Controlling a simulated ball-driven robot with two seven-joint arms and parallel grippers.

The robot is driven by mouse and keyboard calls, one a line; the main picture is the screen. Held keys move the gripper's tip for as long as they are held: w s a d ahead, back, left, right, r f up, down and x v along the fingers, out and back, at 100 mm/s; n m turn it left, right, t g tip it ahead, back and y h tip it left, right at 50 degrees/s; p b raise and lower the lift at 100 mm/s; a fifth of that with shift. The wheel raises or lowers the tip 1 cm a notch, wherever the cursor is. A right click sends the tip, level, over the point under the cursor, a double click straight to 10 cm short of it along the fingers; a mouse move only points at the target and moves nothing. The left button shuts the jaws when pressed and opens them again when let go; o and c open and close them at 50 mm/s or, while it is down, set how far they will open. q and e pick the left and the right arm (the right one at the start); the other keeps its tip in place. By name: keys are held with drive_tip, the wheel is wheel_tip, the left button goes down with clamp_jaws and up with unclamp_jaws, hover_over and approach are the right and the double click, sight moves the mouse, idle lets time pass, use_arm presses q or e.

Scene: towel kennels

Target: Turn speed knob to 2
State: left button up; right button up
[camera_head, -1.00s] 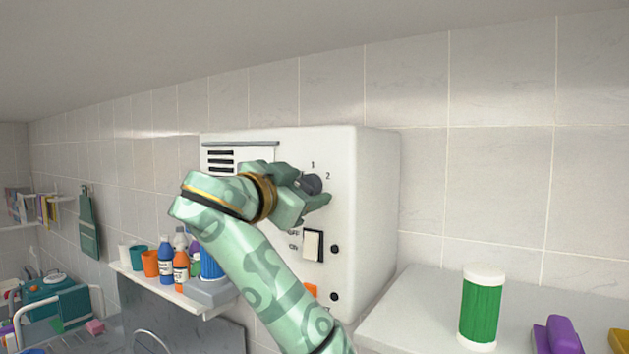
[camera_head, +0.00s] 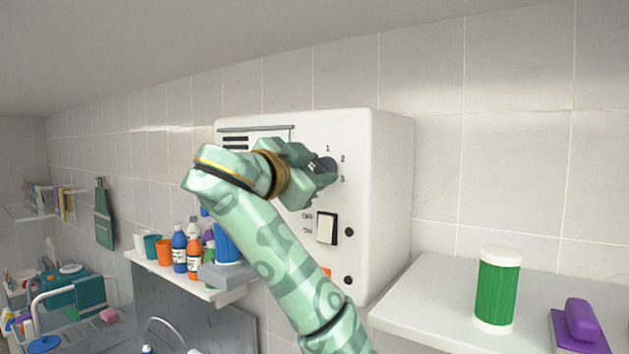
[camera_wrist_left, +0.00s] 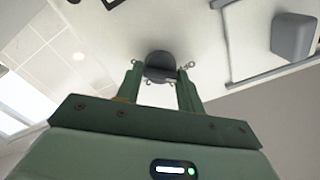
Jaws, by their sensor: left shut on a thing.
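The dark grey speed knob (camera_head: 326,167) sits on the front of a white wall box (camera_head: 388,190). The printed numbers 1, 2 and 3 show around its right side. My left gripper (camera_head: 322,172) is at the knob, its fingers shut on it and partly hiding it. In the left wrist view the knob (camera_wrist_left: 159,66) lies between the tips of my left gripper (camera_wrist_left: 160,75). I cannot make out where the knob's pointer stands. My right gripper is not in view.
Below the knob are a white rocker switch (camera_head: 327,228) and two black buttons. A shelf (camera_head: 190,285) with bottles and cups is at the left. A grey counter (camera_head: 420,290) at the right holds a green canister (camera_head: 497,292) and a purple brush (camera_head: 577,322).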

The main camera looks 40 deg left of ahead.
use_arm(q)
drive_tip(key=m+b, duration=0.2)
drive_tip(key=b, duration=0.1)
drive_tip(key=m+b, duration=0.6)
drive_tip(key=shift+f, duration=0.25)
drive_tip(key=m+b, duration=0.2)
drive_tip(key=m, duration=0.1)
drive_tip(key=shift+m+b, duration=0.3)
drive_tip(key=shift+b, duration=0.1)
drive_tip(key=m+b, duration=0.3)
drive_tip(key=m, duration=0.2)
drive_tip(key=m+b, duration=0.2)
drive_tip(key=m, duration=0.3)
drive_tip(key=shift+r, duration=0.1)
drive_tip(key=shift+m, duration=0.3)
drive_tip(key=o, duration=1)
drive_tip(key=shift+w, duration=0.2)
